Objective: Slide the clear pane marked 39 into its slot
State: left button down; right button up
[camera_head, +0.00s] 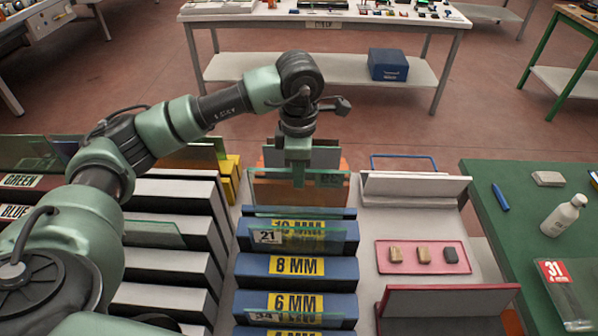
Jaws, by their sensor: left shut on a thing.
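My left gripper (298,180) is shut on the top edge of a clear pane (268,190) and holds it upright over the far end of the blue rack. A faint mark shows on the pane's right part, too dim to read surely. The blue rack has stepped slots labelled 10 MM (298,224), 8 MM (297,266) and 6 MM (295,303). A further blue slot (300,212) lies behind the 10 MM one, its label hidden. Whether the pane's lower edge is inside a slot cannot be told. My right gripper is not in view.
A pane marked 21 (267,237) stands at the 10 MM slot. White racks (165,230) labelled GREEN and BLUE are on the left. A pink tray (425,246) with several small blocks lies right. A green table (515,240) holds a white bottle (562,215).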

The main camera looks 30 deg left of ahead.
pick_arm(q)
notch_tip(320, 180, down, 5)
jog(key=b, duration=0.4)
jog(key=shift+r, duration=0.1)
dwell(0.6)
jog(key=shift+f+b, duration=0.35)
jog(key=shift+b, duration=0.1)
jog(key=c, duration=1.5)
grip_release()
jog(key=shift+o, duration=0.2)
notch_tip(320, 180, up, 8)
jog(key=shift+s+f+b, duration=0.1)
jog(key=shift+b, duration=0.85)
